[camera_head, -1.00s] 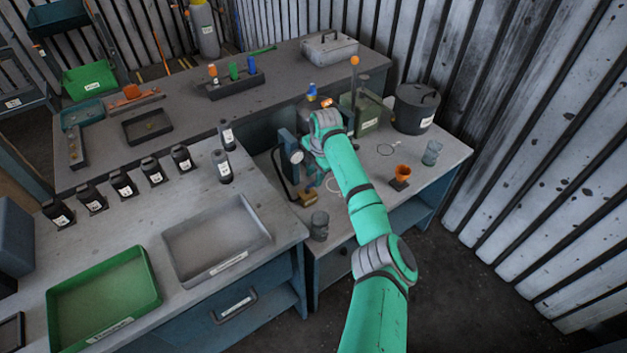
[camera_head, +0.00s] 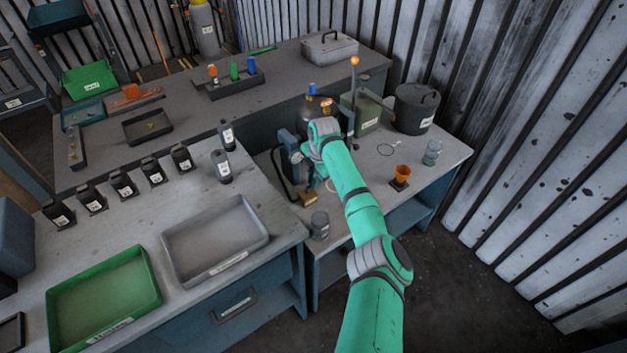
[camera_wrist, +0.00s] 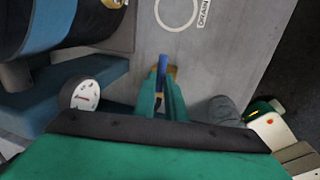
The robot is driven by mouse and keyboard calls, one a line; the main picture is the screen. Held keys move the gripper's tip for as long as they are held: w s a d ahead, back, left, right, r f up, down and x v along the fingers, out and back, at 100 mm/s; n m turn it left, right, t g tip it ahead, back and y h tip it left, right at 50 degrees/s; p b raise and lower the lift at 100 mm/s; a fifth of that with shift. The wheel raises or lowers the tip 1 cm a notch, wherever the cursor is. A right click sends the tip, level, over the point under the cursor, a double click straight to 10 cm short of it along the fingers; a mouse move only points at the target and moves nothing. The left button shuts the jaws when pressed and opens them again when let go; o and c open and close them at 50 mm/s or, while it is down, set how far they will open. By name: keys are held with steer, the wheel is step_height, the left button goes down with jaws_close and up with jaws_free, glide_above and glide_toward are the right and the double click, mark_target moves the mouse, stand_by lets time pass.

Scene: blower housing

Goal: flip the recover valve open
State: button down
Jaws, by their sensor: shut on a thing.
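In the wrist view, a slim blue lever (camera_wrist: 162,66) stands up from a small brass valve body (camera_wrist: 173,71). My gripper (camera_wrist: 163,84) is shut on this lever, with one green finger on each side of it. The fingers cover the lever's lower part and most of the brass body. No label naming this valve is readable. In the head view, the brass body (camera_head: 308,199) shows low at the bench's front left. There my forearm and wrist hide the fingers and the lever.
A round gauge (camera_wrist: 84,95) is close left of my fingers. A grey cup (camera_head: 319,226) stands near the front edge. A ring marked DRAIN (camera_wrist: 177,12) lies beyond the lever.

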steer(key=shift+m, duration=0.3)
steer(key=m, duration=0.2)
steer(key=s+m, duration=0.1)
steer(key=m, duration=0.1)
steer(key=shift+h, duration=0.4)
steer(key=m, duration=0.4)
steer(key=s+m+h, duration=0.1)
steer(key=shift+a+m, duration=0.25)
steer(key=shift+m, duration=0.15)
steer(key=m, duration=0.3)
steer(key=shift+s+a+m+h, duration=0.25)
steer(key=shift+s+m+h, duration=0.05)
steer(key=shift+s+a+m+h, duration=0.1)
steer(key=shift+a+m+h, duration=0.05)
steer(key=shift+m, duration=0.8)
steer(key=shift+s+a+m+h, duration=0.1)
steer(key=shift+a+m+h, duration=0.05)
steer(key=shift+m, duration=0.8)
steer(key=c, duration=1.8)
jaws_free()
steer(key=shift+g, duration=0.3)
